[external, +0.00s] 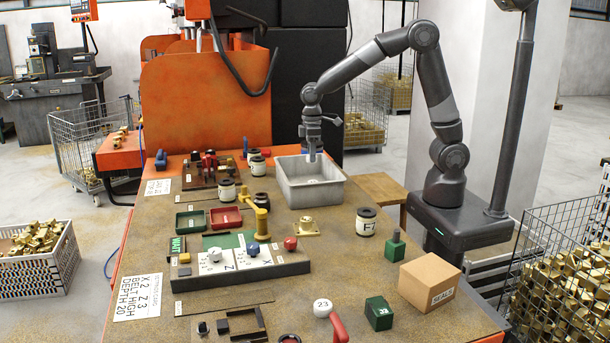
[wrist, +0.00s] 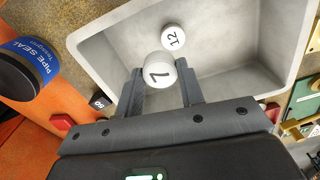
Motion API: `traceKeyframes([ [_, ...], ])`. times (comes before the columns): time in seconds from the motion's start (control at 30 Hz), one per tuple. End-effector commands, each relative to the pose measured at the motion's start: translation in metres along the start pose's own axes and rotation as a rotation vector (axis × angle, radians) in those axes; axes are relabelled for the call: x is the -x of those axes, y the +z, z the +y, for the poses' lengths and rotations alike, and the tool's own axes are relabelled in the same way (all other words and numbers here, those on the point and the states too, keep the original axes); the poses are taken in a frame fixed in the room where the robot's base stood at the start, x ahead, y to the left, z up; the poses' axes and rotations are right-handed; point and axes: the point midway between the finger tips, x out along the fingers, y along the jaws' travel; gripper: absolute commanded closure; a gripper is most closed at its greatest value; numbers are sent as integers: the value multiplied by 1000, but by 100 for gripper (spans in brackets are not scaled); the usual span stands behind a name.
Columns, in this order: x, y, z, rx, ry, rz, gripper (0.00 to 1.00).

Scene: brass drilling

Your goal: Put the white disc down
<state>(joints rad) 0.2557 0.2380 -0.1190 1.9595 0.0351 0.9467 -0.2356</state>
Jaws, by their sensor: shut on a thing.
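My gripper (wrist: 161,84) is shut on a white disc (wrist: 158,73) marked with what reads as 7, held between its two dark fingers. In the external view my gripper (external: 311,148) points down over the grey tray (external: 318,197); the held disc is too small to make out there. The tray also fills much of the wrist view (wrist: 102,47). A second white disc (wrist: 173,37), marked 12, lies inside the tray beyond the held disc. The held disc appears over the near part of the tray; its height above the floor is hard to tell.
A black jar labelled PIPE SEAL (wrist: 33,66) stands left of the tray. A brass fitting (external: 305,227) and a labelled jar (external: 366,222) are near the tray.

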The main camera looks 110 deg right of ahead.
Motion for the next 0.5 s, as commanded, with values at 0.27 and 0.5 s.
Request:
traceKeyframes([
  [0.27,-37,-33,-51,3,0,-2,87],
  [0.5,-49,-44,-66,-1,0,0,87],
])
